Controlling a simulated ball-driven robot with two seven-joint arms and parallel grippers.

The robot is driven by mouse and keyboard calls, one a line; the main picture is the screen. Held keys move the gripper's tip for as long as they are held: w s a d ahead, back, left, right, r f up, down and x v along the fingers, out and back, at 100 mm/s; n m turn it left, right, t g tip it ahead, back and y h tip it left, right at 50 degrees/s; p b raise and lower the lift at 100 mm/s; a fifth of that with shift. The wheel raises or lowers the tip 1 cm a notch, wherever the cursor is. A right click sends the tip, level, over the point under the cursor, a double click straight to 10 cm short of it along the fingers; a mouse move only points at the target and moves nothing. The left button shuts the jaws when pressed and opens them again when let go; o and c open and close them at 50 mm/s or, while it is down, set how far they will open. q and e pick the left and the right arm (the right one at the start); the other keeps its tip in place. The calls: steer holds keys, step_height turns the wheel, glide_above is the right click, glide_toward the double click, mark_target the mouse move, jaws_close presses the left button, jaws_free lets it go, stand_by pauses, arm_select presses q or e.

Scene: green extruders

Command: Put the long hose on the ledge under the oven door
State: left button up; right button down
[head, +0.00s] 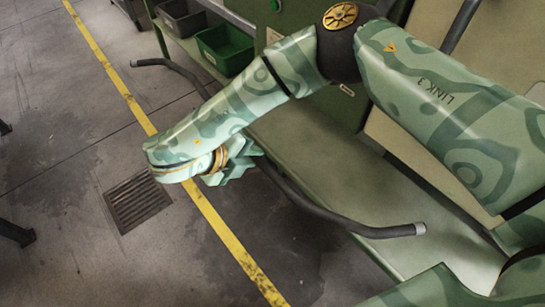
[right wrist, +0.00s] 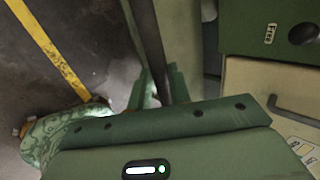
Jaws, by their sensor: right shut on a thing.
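The long hose (head: 345,219) is black with grey end caps. In the head view its near end lies over the pale green ledge (head: 325,165); I cannot tell whether it touches. A black hose stretch with a capped end (head: 170,65) shows at the upper left and seems to be the same hose, its middle hidden behind my right arm. My right gripper (head: 246,160) is shut on the hose. In the right wrist view the hose (right wrist: 147,40) runs between the fingers (right wrist: 160,88), beside the ledge (right wrist: 186,30). My left gripper is not in view.
A green bin (head: 222,48) and a grey bin (head: 182,18) stand on a shelf at the top left. A green machine body (head: 290,14) rises behind the ledge. A floor drain (head: 137,201) and a yellow line (head: 235,245) mark the open floor at left.

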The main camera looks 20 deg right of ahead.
steer(key=b, duration=0.3)
glide_toward(281, 163)
steer(key=w+d, duration=0.1)
steer(key=d, duration=0.2)
steer(key=f+b, duration=0.1)
steer(key=f, duration=0.1)
steer(key=d+f+b, duration=0.1)
steer(key=f, duration=0.1)
steer(key=shift+w, duration=0.15)
steer(key=shift+w+f+b, duration=0.1)
steer(key=shift+f+b, duration=0.15)
steer(key=shift+b, duration=0.15)
steer(key=shift+r, duration=0.25)
steer(key=c, duration=1.3)
jaws_free()
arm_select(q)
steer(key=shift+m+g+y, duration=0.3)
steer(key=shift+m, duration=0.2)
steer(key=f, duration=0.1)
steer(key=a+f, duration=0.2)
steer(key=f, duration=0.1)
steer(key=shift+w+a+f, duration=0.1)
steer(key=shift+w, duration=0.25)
arm_select(e)
steer(key=shift+a, duration=0.1)
